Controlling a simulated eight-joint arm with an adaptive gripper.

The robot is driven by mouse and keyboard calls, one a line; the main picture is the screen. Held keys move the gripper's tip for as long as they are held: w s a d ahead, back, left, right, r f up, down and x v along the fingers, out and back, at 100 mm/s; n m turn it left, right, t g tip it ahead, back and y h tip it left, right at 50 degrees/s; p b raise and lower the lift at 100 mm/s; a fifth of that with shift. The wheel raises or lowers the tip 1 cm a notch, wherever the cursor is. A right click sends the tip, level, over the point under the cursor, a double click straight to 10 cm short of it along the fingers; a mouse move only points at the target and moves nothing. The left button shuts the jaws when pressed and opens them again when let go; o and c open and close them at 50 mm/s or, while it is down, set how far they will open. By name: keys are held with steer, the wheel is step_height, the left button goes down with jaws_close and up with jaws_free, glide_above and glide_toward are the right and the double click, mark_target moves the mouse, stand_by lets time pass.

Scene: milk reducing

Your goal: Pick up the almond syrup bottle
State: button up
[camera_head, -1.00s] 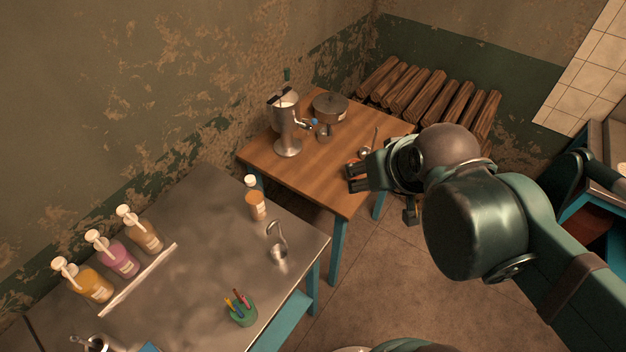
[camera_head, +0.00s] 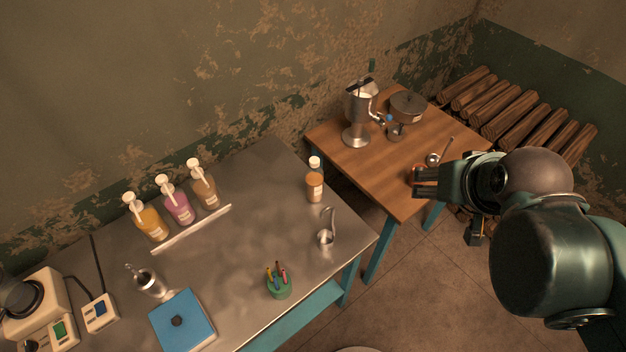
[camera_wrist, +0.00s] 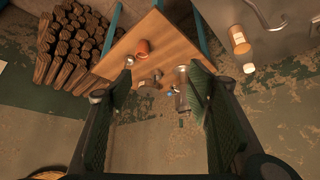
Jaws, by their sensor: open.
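Three pump-top bottles stand in a row on the metal counter: yellow (camera_head: 149,222), pink-purple (camera_head: 178,205) and brown (camera_head: 205,190). Their labels are too small to read, so I cannot tell which is almond syrup. A separate orange-brown bottle with a white cap (camera_head: 314,186) stands near the counter's far right corner; it also shows at the upper right of the wrist view (camera_wrist: 239,40). My gripper (camera_head: 420,182) is over the wooden table's right side, well to the right of all the bottles. In the wrist view its fingers (camera_wrist: 160,88) are apart with nothing held between them.
A low strip (camera_head: 192,229) lies before the pump bottles. The wooden table (camera_head: 390,185) bears a metal dispenser (camera_head: 357,120) and pot (camera_head: 408,106).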

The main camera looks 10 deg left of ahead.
steer(key=shift+o, duration=0.7)
steer(key=n+g+y+p, duration=0.3)
steer(key=n+g+y, duration=0.15)
steer(key=n, duration=0.75)
glide_toward(316, 159)
steer(key=d+f, duration=0.2)
steer(key=d, duration=0.2)
steer(key=a+f+n, duration=0.1)
steer(key=a+f, duration=0.1)
steer(key=w+a+f+n+g, duration=0.1)
steer(key=a+f, duration=0.1)
steer(key=a, duration=0.1)
steer(key=w+a+f+n+p, duration=0.1)
steer(key=a+f, duration=0.1)
steer(key=shift+w+a+f+n+g, duration=0.1)
steer(key=shift+a+f+n+g, duration=0.1)
steer(key=shift+f+n+g, duration=0.15)
steer(key=shift+a+f, duration=0.25)
steer(key=shift+f, duration=0.05)
steer(key=shift+x, duration=1.25)
steer(key=shift+f, duration=0.15)
